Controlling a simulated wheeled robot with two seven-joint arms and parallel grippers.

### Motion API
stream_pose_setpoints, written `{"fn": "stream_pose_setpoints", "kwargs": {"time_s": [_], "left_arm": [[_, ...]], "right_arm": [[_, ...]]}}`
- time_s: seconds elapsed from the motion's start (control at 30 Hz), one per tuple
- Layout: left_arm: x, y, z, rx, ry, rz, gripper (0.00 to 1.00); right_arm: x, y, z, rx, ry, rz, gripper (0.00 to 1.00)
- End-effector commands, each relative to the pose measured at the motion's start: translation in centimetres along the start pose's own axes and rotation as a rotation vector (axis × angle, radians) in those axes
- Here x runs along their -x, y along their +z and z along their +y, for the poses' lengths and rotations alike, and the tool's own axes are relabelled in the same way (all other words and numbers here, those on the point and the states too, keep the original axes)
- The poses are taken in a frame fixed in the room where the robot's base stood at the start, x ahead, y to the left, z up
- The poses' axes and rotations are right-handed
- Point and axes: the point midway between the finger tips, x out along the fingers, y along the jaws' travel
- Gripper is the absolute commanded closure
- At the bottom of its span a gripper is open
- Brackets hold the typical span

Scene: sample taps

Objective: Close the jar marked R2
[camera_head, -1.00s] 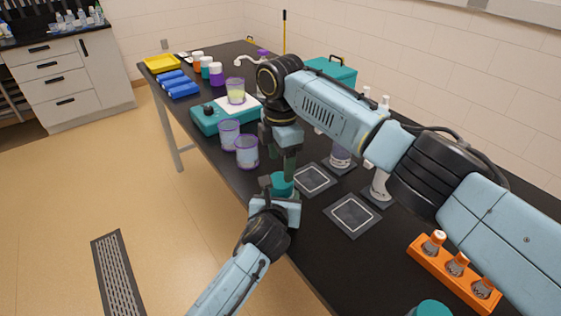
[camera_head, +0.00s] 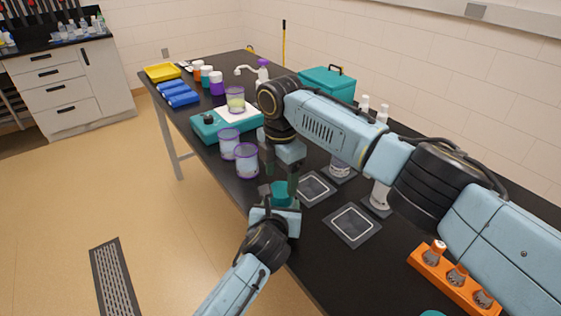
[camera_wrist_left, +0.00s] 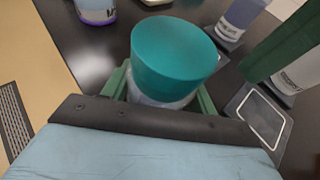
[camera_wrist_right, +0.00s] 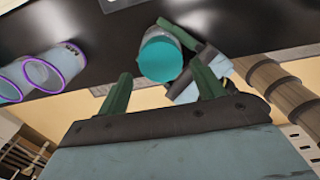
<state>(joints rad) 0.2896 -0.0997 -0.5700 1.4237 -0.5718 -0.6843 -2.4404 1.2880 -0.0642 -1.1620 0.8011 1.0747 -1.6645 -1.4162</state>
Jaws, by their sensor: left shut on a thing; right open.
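A jar with a teal lid (camera_head: 281,194) is held upright at the bench's front edge. In the left wrist view the teal lid (camera_wrist_left: 172,58) sits on top of the clear jar body (camera_wrist_left: 158,101); I cannot tell how tightly. My left gripper (camera_head: 274,214) is shut on the jar body below the lid. My right gripper (camera_head: 282,174) is open above the lid, pointing down. In the right wrist view the lid (camera_wrist_right: 160,60) lies ahead between the open fingers, apart from them. The jar's label is hidden, so R2 cannot be read.
Two purple-rimmed beakers (camera_head: 246,160) stand left of my right gripper, with a teal stirrer device (camera_head: 208,124) behind. Dark square pads (camera_head: 352,225) and bottles (camera_head: 381,197) are to the right. An orange vial rack (camera_head: 440,272) is at the lower right.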

Motion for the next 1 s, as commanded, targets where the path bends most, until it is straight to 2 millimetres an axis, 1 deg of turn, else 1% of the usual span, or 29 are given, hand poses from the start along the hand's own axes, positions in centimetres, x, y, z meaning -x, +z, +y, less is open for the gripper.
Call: {"fn": "stream_pose_setpoints", "kwargs": {"time_s": [0.03,0.1,0.23,0.37,0.6,0.8,0.9,0.93,1.0], "left_arm": [[0.0,0.1,0.0,0.000,0.000,-0.002,1.00],[0.0,0.1,0.0,0.000,0.000,-0.002,1.00],[0.0,0.1,0.0,0.000,0.000,-0.002,1.00],[0.0,0.1,0.0,0.000,0.000,-0.002,1.00],[0.0,0.1,0.0,0.000,0.000,-0.002,1.00],[0.0,0.1,0.0,0.000,-0.001,-0.002,1.00],[0.0,0.1,0.0,0.000,-0.001,-0.002,1.00],[0.0,0.1,0.0,0.000,-0.001,-0.002,1.00],[0.0,0.1,0.0,0.000,-0.001,-0.002,1.00]], "right_arm": [[-0.9,0.0,-0.1,0.000,-0.002,0.001,0.32],[-1.8,-0.1,0.0,0.000,-0.002,0.001,0.32],[-2.8,-0.1,0.0,0.000,0.000,0.001,0.32],[-3.2,-0.1,0.0,0.000,0.001,0.001,0.32],[-3.3,-0.1,0.0,0.000,0.001,0.001,0.32],[-3.2,0.0,0.0,0.000,0.002,0.000,0.59],[-3.2,0.0,0.0,0.000,0.002,0.000,0.69],[-3.2,0.0,0.0,0.000,0.002,0.000,0.38],[-3.2,0.0,0.0,0.000,0.002,0.000,0.29]]}}
